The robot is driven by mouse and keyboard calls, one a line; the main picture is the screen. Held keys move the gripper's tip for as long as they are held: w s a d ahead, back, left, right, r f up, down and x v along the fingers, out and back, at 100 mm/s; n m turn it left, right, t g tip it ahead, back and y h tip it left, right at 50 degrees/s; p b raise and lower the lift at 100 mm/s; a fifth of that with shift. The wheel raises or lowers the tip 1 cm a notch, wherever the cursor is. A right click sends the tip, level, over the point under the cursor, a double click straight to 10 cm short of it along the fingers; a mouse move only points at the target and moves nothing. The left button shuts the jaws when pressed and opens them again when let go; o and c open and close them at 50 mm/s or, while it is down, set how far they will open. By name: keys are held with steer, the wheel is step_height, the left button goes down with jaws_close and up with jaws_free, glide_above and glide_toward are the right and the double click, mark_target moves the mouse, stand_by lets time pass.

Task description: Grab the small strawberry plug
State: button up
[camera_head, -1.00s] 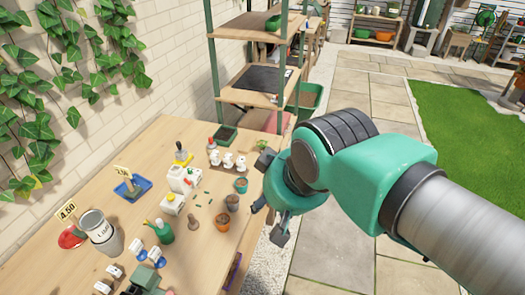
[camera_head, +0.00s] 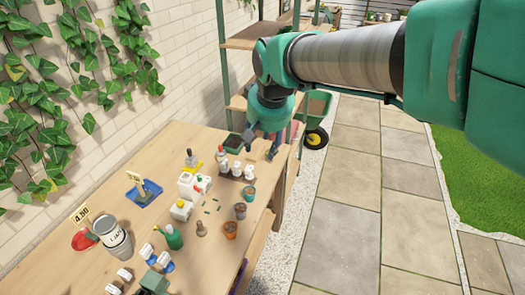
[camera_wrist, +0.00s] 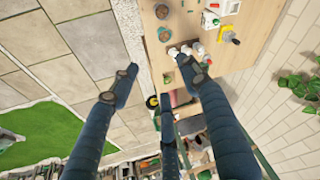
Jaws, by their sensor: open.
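My gripper (camera_head: 262,145) is open and empty, pointing down above the far right corner of the wooden table (camera_head: 218,140). In the wrist view the fingers of my gripper (camera_wrist: 160,82) are spread wide. A small pale green thing, perhaps the strawberry plug (camera_wrist: 166,77), shows at the table's edge between the fingers, below them and apart from them. It is too small to make out clearly. In the head view my gripper covers that corner, so I cannot make out the plug there.
White bottles (camera_head: 236,170) and a dark green tray (camera_head: 232,143) stand close to my gripper. Several small pots, one teal (camera_head: 249,193) and one orange (camera_head: 230,230), line the table's right edge. A shelf rack (camera_head: 250,43) rises behind. Paving lies open to the right.

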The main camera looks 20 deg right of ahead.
steer(key=w+d+f+m+g+p, duration=0.15)
steer(key=w+d+f, duration=0.25)
steer(key=w, duration=0.6)
steer(key=w+d+f+m+p, duration=0.1)
steer(key=w+d+f+p, duration=0.3)
steer(key=w, duration=0.6)
steer(key=w+d+f+m, duration=0.1)
steer(key=w+d+f, duration=0.5)
steer(key=f, duration=0.3)
steer(key=w+d+f+m+g+p, duration=0.1)
steer(key=w+d+f, duration=0.5)
steer(key=f, duration=0.3)
steer(key=shift+w+f, duration=0.2)
steer(key=shift+w, duration=0.45)
steer(key=shift+d+f+g, duration=0.1)
steer(key=shift+g, duration=0.15)
steer(key=shift+w+d+f+b, duration=0.1)
steer(key=shift+w+f+b, duration=0.05)
steer(key=shift+f, duration=1.25)
steer(key=shift+w+d+f+b, duration=0.1)
steer(key=shift+w+f, duration=0.05)
steer(key=shift+f, duration=1.2)
steer(key=shift+w+d+f+b, duration=0.1)
steer(key=shift+w+f+b, duration=0.05)
steer(key=shift+f, duration=1.25)
steer(key=shift+f, duration=0.1)
